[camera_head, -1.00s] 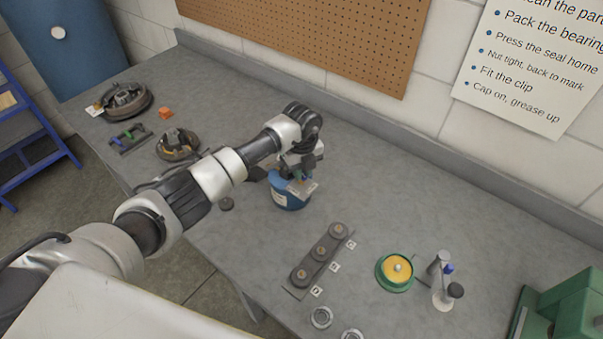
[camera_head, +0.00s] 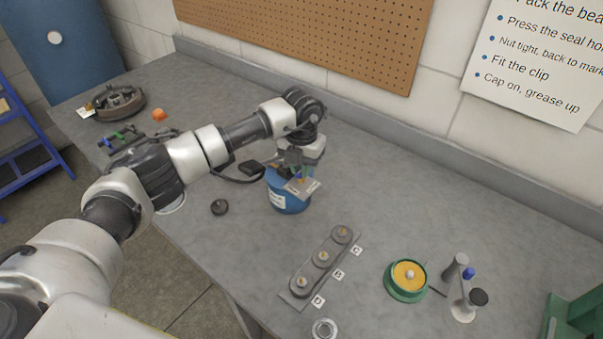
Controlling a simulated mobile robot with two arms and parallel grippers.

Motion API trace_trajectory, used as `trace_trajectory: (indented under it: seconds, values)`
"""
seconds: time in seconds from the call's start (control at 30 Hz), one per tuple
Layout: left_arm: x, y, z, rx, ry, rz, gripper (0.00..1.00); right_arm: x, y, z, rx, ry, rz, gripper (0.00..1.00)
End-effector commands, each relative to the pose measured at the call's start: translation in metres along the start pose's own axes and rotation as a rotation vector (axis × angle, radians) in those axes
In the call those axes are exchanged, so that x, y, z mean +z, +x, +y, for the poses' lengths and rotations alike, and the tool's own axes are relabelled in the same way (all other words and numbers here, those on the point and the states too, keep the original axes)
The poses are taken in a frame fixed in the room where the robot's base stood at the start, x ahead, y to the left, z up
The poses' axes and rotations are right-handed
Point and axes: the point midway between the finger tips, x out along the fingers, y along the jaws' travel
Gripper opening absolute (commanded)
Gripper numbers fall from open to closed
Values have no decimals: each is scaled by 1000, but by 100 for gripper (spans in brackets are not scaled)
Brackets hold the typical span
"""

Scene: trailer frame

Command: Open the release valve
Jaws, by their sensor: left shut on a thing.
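A blue canister (camera_head: 287,202) with a white label stands upright on the grey bench, left of the row of round parts. Small pale tags and small coloured parts show at its top. My left gripper (camera_head: 300,172) points down over the canister top and is shut on a small part there, which I take as the release valve. The fingers and wrist hide most of that part, so its position cannot be read. My right gripper is not in view.
A tray of dark round parts (camera_head: 301,283) with letter tags stands in front of the canister. A green-rimmed yellow dish (camera_head: 408,278) and upright tools (camera_head: 461,300) are at the right.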

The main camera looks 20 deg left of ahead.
Motion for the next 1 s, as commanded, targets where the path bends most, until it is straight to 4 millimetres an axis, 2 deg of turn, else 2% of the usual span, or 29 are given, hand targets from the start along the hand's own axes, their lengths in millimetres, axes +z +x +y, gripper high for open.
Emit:
trace_trajectory:
  seconds: [0.03, 0.3, 0.97, 1.0]
  values:
    - [1, 2, 1, 1, 33, -5, 0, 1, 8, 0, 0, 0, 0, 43]
    - [1, 0, 0, 1, 169, -5, 0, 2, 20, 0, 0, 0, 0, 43]
    - [1, -3, 0, 0, 226, -6, 0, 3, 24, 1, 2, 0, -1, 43]
    - [1, -3, 0, 0, 226, -7, 19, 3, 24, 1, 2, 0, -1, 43]
